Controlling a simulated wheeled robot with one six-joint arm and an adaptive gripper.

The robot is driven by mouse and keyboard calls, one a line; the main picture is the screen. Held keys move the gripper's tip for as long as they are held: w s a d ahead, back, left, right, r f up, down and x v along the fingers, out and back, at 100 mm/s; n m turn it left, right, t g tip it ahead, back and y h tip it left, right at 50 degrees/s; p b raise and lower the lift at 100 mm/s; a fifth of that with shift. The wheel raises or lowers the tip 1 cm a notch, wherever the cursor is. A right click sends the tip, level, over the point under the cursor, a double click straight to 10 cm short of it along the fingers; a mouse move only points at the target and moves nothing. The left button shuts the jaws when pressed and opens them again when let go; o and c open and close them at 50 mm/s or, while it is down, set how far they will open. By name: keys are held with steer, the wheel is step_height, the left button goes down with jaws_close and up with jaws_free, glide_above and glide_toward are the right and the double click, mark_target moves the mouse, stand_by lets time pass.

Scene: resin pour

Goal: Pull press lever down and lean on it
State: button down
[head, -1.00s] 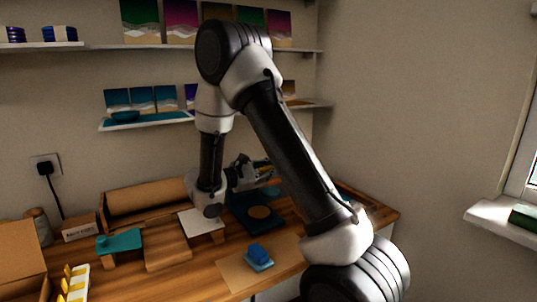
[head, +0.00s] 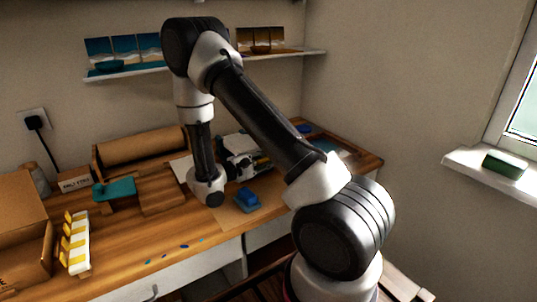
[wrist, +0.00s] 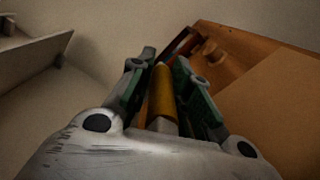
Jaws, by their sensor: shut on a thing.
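My gripper (head: 260,163) is low over the back right part of the bench in the head view, just behind the blue block. In the wrist view my gripper (wrist: 164,66) has its dark fingers on both sides of a yellow-orange cylindrical handle (wrist: 163,92), which I take to be the press lever's grip. The fingers are shut on it. The handle runs lengthwise between the fingers. The rest of the press is mostly hidden behind my arm and gripper in the head view, so I cannot tell the lever's full angle.
A blue block (head: 247,201) sits on brown paper (head: 228,217) near the front edge. A teal piece (head: 115,189), a yellow-and-white rack (head: 75,243) and a cardboard box (head: 25,235) stand left. A shelf (head: 130,74) hangs behind. The wooden bench (head: 130,240) is mostly clear front left.

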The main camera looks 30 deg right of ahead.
steer(key=shift+s+f, duration=0.1)
steer(key=c, duration=1.3)
jaws_free()
steer(key=shift+d, duration=0.15)
steer(key=a, duration=1.2)
